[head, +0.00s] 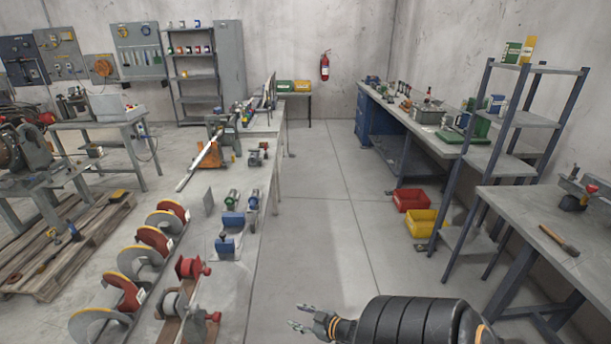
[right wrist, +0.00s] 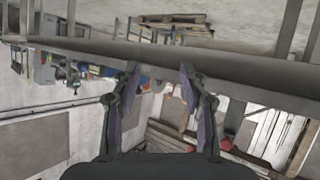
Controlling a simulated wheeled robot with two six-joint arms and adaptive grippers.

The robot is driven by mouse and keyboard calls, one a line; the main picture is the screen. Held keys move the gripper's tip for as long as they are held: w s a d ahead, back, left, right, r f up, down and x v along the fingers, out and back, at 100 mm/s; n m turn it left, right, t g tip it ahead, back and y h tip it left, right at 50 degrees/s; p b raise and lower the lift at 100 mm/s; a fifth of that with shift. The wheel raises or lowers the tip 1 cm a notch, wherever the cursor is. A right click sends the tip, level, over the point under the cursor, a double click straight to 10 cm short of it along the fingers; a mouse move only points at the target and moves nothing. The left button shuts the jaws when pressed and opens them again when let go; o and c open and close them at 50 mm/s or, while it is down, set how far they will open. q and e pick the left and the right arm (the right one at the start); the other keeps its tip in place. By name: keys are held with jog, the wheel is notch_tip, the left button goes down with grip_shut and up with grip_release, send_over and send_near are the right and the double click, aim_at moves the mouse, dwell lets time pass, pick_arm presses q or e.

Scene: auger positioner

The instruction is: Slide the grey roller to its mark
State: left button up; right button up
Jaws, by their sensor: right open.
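A grey roller (head: 172,304), as best I can tell the task's one, sits on a wooden base with red end parts at the front of the left workbench (head: 262,178). A similar unit with a red body (head: 190,267) stands just behind it. I cannot make out the roller's mark. My right gripper (head: 300,317) is open and empty, to the right of the bench over the aisle and well apart from the roller. In the right wrist view, its two fingers (right wrist: 159,72) are spread with nothing between them. My left gripper is not in view.
Blue-based fixtures (head: 229,243) stand behind the roller. The aisle floor (head: 325,225) is clear; red (head: 411,200) and yellow (head: 424,222) bins lie at its right.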

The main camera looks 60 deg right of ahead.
jog(key=shift+s+d+f, duration=0.2)
jog(key=shift+s+f, duration=0.2)
jog(key=shift+f, duration=0.2)
jog(key=m+t+y+p, duration=0.3)
jog(key=m+y, duration=0.8)
jog(key=m, duration=2)
send_near(197, 308)
jog(key=g, duration=0.1)
jog(key=shift+h, duration=0.3)
jog(key=b+x, duration=0.1)
jog(key=x, duration=0.2)
jog(key=b+x, duration=0.1)
jog(key=x, duration=0.2)
jog(key=r+b+x, duration=0.1)
jog(key=x, duration=0.1)
jog(key=shift+w+a+b, duration=0.1)
jog(key=shift+w+b, duration=0.25)
jog(key=shift+w, duration=0.05)
jog(key=shift+x, duration=0.95)
